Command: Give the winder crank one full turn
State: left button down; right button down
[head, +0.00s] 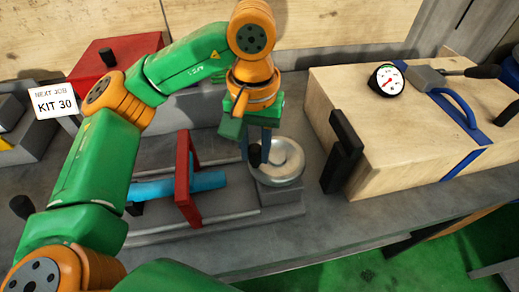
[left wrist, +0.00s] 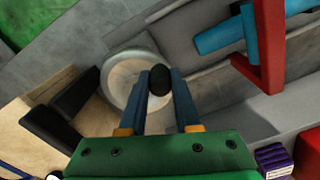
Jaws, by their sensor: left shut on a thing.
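The winder is a round silver wheel (head: 288,162) on a grey block, with a black crank knob (head: 255,156) at its left side. My left gripper (head: 260,148) reaches down over the wheel and is shut on the crank knob. In the left wrist view, the black knob (left wrist: 158,80) stands between the two blue fingers of the left gripper (left wrist: 160,86), over the pale round wheel (left wrist: 118,78). The fingers and knob hide part of the wheel. My right gripper is not in view.
A red upright frame (head: 187,180) with a blue cylinder (head: 208,181) stands left of the winder. A wooden box (head: 345,95) with a black handle (head: 341,150) and a gauge (head: 386,80) stands close on the right. A red box (head: 88,66) sits behind my left arm.

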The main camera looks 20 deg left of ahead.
pick_arm(q)
jog(key=m, duration=0.2)
jog(key=w+a+m, duration=0.1)
jog(key=w+m+p, duration=0.1)
jog(key=m, duration=0.1)
jog(key=shift+a+r+m, duration=0.1)
jog(key=shift+a+m, duration=0.05)
jog(key=shift+m, duration=0.15)
jog(key=shift+w+a+m+p, duration=0.1)
jog(key=shift+w+m+p, duration=0.3)
jog(key=shift+m, duration=0.8)
jog(key=shift+w+a+m+p, duration=0.1)
jog(key=shift+w+m, duration=0.5)
jog(key=shift+m, duration=0.6)
jog(key=c, duration=0.6)
grip_release()
jog(key=shift+d, duration=0.1)
notch_tip(320, 180, up, 7)
jog(key=shift+p, duration=0.75)
jog(key=shift+w, duration=0.1)
